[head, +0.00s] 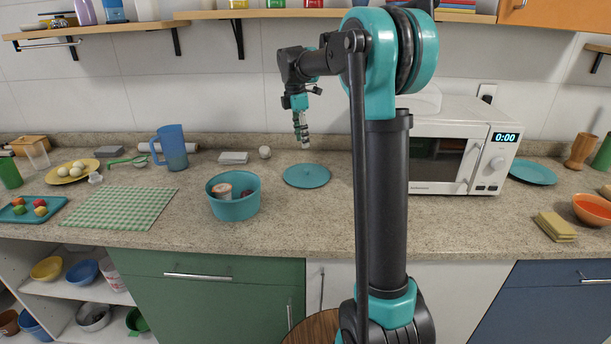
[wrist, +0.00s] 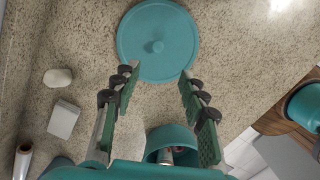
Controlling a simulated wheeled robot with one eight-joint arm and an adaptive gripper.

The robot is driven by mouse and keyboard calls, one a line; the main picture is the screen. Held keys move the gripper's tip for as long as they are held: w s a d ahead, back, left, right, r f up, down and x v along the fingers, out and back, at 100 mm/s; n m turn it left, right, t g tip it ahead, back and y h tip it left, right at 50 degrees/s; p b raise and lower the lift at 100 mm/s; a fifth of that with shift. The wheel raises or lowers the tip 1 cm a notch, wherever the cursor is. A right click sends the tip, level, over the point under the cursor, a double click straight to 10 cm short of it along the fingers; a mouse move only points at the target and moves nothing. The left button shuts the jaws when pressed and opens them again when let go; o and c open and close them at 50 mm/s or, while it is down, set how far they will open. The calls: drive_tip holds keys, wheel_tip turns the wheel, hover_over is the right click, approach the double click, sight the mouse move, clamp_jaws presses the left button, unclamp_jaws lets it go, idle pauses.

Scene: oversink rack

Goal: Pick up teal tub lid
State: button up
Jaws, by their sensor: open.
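The teal tub lid (head: 307,176) lies flat on the speckled counter, a round disc with a small knob in its middle. In the wrist view the lid (wrist: 158,40) is at the top centre, knob facing the camera. My gripper (head: 303,143) hangs above the counter near the lid in the head view, apart from it. In the wrist view my gripper (wrist: 158,85) is open and empty, its fingers short of the lid. The teal tub (head: 233,197) stands left of the lid with items inside; in the wrist view it is partly hidden by my gripper.
A white block (head: 233,158) and a small round white object (head: 265,152) sit behind the tub. A blue pitcher (head: 171,147) stands left. A microwave (head: 462,147) stands right. A shelf (head: 255,13) runs above. The counter around the lid is clear.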

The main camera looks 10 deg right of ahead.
hover_over(307, 169)
drive_tip(key=s+a, duration=0.1)
wheel_tip(307, 169, down, 7)
drive_tip(key=f, duration=0.4)
drive_tip(key=shift+w+d, duration=0.35)
drive_tip(key=shift+w, duration=0.05)
drive_tip(key=shift+f, duration=0.55)
drive_tip(key=c, duration=0.9)
